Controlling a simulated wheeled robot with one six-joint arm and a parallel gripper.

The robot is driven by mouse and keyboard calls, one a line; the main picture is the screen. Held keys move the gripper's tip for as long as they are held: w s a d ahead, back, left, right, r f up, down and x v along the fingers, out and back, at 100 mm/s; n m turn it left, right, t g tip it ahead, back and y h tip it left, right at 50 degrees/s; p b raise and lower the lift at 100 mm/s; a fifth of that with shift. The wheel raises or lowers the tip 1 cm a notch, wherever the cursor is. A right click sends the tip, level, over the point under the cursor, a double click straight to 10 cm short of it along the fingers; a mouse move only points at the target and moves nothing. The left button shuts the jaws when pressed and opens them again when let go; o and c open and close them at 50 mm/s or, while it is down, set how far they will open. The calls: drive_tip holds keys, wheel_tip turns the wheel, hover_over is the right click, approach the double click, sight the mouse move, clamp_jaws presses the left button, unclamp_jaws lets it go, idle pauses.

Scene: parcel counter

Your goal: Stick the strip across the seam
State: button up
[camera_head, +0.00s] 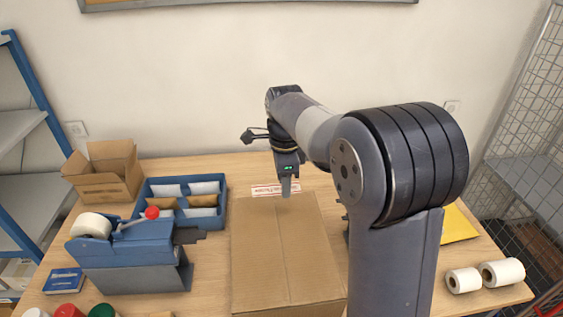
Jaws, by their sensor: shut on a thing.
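A closed brown carton (257,245) lies on the table in front of me, its seam (283,254) running from the far edge towards the near edge. My gripper (286,190) points down at the carton's far end and is shut on a white strip with red print (264,190). The strip lies crosswise to the seam direction, by the carton's far edge. The fingers hide part of it, and I cannot tell whether it touches the carton.
A blue tape dispenser (125,262) and a blue divided tray (181,181) stand left of the carton, with an open box (105,174) behind. White rolls (501,272) and a yellow envelope (457,224) are at right. My arm hides the carton's right side.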

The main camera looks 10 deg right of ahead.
drive_tip(key=shift+w+f, duration=0.1)
drive_tip(key=shift+w, duration=0.15)
drive_tip(key=shift+f, duration=0.2)
drive_tip(key=shift+f+b, duration=2.55)
drive_tip(key=shift+f, duration=1.65)
drive_tip(key=o, duration=0.7)
drive_tip(key=shift+r, duration=0.1)
drive_tip(key=shift+r+p, duration=2.35)
drive_tip(key=shift+r, duration=0.35)
